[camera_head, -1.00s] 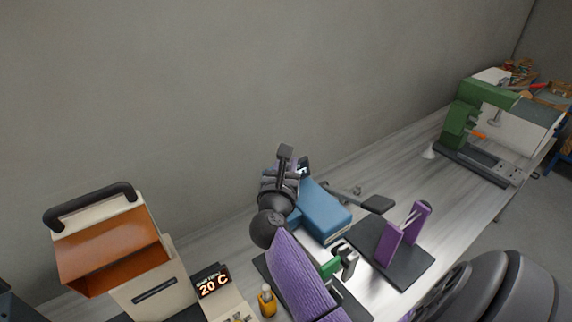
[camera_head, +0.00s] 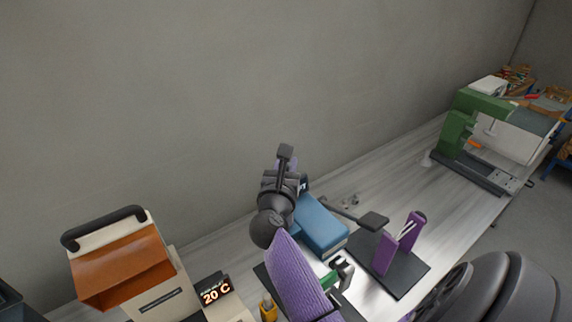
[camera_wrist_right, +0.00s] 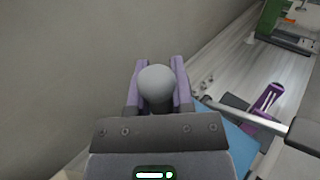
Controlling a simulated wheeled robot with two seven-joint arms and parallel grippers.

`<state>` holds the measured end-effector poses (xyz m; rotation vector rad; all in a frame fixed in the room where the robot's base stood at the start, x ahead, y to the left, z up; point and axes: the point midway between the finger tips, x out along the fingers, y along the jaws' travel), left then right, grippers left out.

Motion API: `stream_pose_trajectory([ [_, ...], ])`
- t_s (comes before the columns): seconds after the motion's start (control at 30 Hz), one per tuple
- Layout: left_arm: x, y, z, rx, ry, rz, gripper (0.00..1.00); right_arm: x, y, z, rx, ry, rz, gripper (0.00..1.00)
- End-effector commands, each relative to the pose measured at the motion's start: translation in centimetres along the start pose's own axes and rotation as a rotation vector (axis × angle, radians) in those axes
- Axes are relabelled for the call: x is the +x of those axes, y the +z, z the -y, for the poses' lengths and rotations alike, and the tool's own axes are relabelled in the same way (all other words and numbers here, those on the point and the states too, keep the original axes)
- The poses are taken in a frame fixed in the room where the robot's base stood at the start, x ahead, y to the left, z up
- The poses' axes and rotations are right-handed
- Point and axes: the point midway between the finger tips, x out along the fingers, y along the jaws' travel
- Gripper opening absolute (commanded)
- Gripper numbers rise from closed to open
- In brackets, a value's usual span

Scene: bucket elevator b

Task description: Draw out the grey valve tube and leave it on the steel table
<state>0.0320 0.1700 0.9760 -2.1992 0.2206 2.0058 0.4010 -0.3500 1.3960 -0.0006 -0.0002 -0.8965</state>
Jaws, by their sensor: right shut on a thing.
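The steel table (camera_head: 455,205) runs along the wall, its brushed top lit. My right gripper (camera_head: 286,162) is above the table's wall side in the head view, partly hidden by its own wrist. In the right wrist view the purple jaws of the right gripper (camera_wrist_right: 158,92) are shut on a grey piece with a rounded end, the grey valve tube (camera_wrist_right: 157,84). The rest of the tube is hidden behind the jaws and palm. In the head view I cannot make the tube out. My left gripper is not in view.
A blue box (camera_head: 320,225) stands below my gripper, with a dark rod and block (camera_head: 373,221) beside it. A purple stand (camera_head: 387,253) is on a dark plate to the right. An orange-and-cream machine (camera_head: 125,270) is at left, a green machine (camera_head: 460,130) far right.

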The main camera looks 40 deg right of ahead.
Motion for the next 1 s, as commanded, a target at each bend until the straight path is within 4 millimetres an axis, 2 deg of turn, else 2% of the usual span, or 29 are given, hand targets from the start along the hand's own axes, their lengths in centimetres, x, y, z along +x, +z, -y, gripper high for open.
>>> stream_pose_trajectory([
  [0.27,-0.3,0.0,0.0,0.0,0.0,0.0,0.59,0.0,0.3,0.0,0.001,0.0,0.001,0.0],
  [0.63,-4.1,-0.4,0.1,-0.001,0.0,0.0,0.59,0.0,4.2,0.0,0.002,0.0,0.0,0.0],
  [1.0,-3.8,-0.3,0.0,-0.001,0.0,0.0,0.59,0.0,3.9,0.0,0.001,0.0,0.0,0.0],
])
